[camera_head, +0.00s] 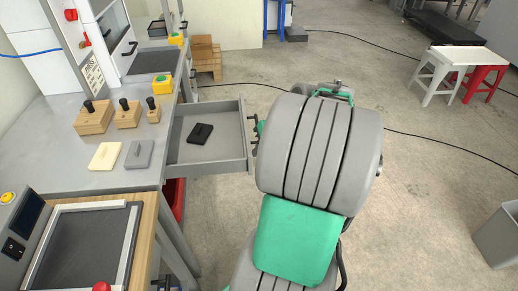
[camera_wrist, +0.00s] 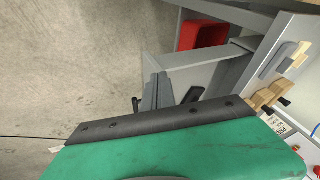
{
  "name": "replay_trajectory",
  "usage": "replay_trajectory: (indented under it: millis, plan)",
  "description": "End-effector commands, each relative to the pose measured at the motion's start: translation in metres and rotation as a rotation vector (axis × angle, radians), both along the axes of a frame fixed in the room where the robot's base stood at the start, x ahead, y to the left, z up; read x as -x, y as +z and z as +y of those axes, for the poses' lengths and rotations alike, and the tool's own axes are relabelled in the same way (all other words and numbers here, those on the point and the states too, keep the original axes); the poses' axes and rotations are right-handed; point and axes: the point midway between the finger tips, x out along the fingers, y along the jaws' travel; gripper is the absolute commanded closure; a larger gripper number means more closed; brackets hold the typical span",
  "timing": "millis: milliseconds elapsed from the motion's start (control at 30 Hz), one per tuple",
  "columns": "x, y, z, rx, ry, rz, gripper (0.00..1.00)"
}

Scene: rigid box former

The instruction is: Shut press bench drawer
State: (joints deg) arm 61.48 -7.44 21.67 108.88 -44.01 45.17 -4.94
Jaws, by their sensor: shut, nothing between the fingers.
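The grey press bench drawer (camera_head: 212,165) is pulled out from the bench on its right side, with a black block (camera_head: 200,133) lying inside. Its front panel and dark handle (camera_head: 254,143) face my arm. Contact with the drawer front cannot be told.
The bench top (camera_head: 90,165) holds wooden blocks with black knobs, a cream pad (camera_head: 105,156) and a grey pad (camera_head: 139,154). A red bin (camera_head: 174,203) sits under the bench. Stools (camera_head: 455,58) and a grey bin (camera_head: 497,238) stand right; floor between is mostly clear.

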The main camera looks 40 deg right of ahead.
Motion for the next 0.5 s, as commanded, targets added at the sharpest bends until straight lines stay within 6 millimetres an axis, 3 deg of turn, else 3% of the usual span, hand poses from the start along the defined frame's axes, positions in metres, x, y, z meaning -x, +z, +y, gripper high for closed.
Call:
replay_trajectory:
  millis: [33,100,200,367,500]
  plan:
    - [0.013,0.004,-0.029,-0.018,-0.047,-0.032,1.0]
    - [0.027,0.007,-0.055,-0.032,-0.079,-0.075,1.0]
    - [0.041,0.01,-0.076,-0.04,-0.107,-0.114,1.0]
    - [0.041,0.003,-0.081,-0.043,-0.115,-0.128,1.0]
    - [0.027,-0.016,-0.075,-0.045,-0.112,-0.126,1.0]
